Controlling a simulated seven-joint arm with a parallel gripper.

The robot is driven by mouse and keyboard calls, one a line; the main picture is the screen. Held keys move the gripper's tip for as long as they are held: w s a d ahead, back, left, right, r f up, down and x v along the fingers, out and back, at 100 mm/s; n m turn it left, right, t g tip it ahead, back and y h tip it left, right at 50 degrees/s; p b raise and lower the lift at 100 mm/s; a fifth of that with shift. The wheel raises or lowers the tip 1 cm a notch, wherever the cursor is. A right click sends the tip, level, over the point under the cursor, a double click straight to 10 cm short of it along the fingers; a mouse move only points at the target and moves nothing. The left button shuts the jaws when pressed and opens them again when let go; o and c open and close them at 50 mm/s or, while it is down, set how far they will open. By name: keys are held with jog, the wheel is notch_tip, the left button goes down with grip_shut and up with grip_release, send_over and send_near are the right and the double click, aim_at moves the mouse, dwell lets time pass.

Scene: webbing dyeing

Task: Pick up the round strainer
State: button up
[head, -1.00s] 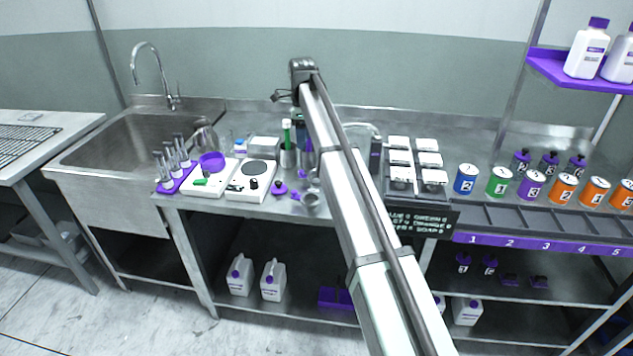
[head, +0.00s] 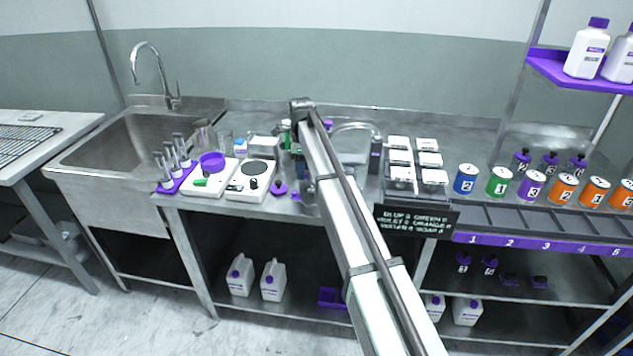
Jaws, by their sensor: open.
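A small round metal piece (head: 308,190), which looks like the round strainer, lies near the front edge of the steel counter. My arm covers part of it, so its full outline and any handle are hidden. My arm reaches from the lower right up over the counter, and its far end is above the counter behind this piece. My gripper cannot be made out; the arm seems to hide it.
Left of the arm are a white hotplate (head: 251,181), a purple bowl (head: 212,161) and glass tubes in a purple rack (head: 172,186). Right of it stand a black sign (head: 415,221), white-topped containers (head: 429,160) and numbered cans (head: 466,179).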

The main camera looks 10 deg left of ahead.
notch_tip(320, 180, down, 2)
jog(key=shift+f, duration=0.15)
grip_shut()
dwell(0.5)
